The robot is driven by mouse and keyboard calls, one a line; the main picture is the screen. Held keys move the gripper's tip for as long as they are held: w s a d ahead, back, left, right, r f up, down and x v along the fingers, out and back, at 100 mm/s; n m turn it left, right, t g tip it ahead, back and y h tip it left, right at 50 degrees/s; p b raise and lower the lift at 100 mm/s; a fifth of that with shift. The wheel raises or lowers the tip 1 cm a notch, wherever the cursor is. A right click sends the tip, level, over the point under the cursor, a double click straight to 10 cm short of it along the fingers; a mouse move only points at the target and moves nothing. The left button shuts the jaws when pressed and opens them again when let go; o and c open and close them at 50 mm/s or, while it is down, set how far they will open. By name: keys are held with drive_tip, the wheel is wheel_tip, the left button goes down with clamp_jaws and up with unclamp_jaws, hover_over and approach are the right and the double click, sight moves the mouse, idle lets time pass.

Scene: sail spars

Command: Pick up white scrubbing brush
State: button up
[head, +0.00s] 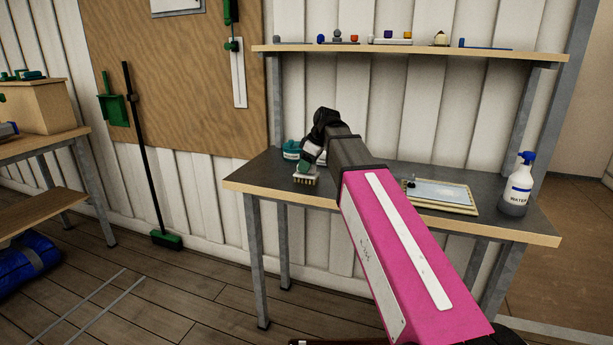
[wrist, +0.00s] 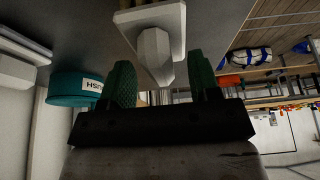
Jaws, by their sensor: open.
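The white scrubbing brush (head: 306,179) is on the dark workbench top near its left front edge. In the wrist view the brush (wrist: 153,20) shows as a pale block with a faceted knob-like grip pointing toward my gripper. My gripper (wrist: 162,80) has green fingers spread apart, with the end of the knob lying between them and visible space on both sides. In the head view my gripper (head: 309,164) is directly above the brush and hides part of it. I cannot tell whether either finger touches it.
A teal tub (head: 291,150) stands just behind my gripper; it also shows at left in the wrist view (wrist: 72,88). A framed tray (head: 440,194) and a spray bottle (head: 518,185) are on the bench's right. A shelf (head: 400,49) with small items hangs above.

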drive_tip(key=shift+a+f, duration=0.15)
drive_tip(key=shift+f, duration=0.2)
drive_tip(key=c, duration=1)
drive_tip(key=shift+c, duration=0.2)
drive_tip(key=shift+r, duration=0.15)
drive_tip(key=shift+r, duration=0.45)
drive_tip(key=r, duration=0.3)
drive_tip(key=shift+s+a+r, duration=0.1)
drive_tip(key=shift+s+r, duration=0.15)
drive_tip(key=shift+s, duration=0.15)
drive_tip(key=s+a+r, duration=0.1)
drive_tip(key=s+r, duration=0.1)
drive_tip(key=s, duration=0.1)
drive_tip(key=s+a+r, duration=0.1)
drive_tip(key=s+r, duration=0.1)
drive_tip(key=s, duration=0.2)
drive_tip(key=s+a+r, duration=0.1)
drive_tip(key=s+r, duration=0.1)
drive_tip(key=s, duration=0.1)
drive_tip(key=shift+s+r, duration=0.15)
drive_tip(key=shift+r, duration=0.05)
